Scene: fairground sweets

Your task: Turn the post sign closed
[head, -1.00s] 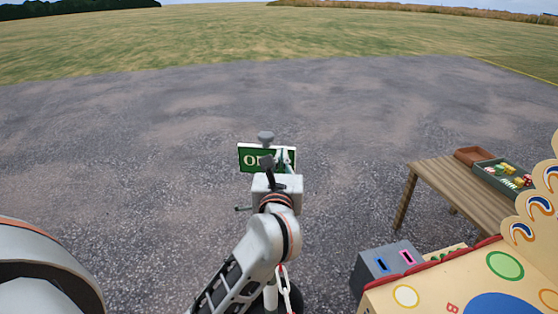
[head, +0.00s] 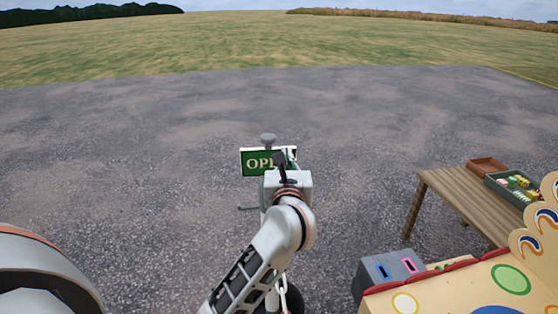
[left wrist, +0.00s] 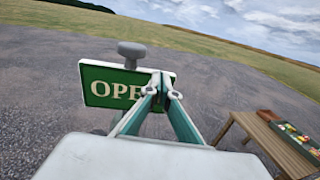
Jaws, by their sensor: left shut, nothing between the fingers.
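The post sign (head: 258,163) is a green board with a pale edge and pale letters. It reads "OP" and part of another letter in the head view, and "OPE" in the left wrist view (left wrist: 106,89), so its open side faces me. A grey knob (head: 267,139) tops it. My left gripper (head: 284,157) is shut and empty. Its fingers (left wrist: 161,88) overlap the right half of the sign and hide the rest of the word. I cannot tell whether they touch the board. My right gripper is out of view.
A wooden table (head: 455,190) at the right holds a brown box (head: 487,164) and a dark tray (head: 505,189) of sweets. A grey box with coloured slots (head: 386,273) and a decorated stall (head: 480,285) stand at the lower right. Open tarmac lies beyond and to the left.

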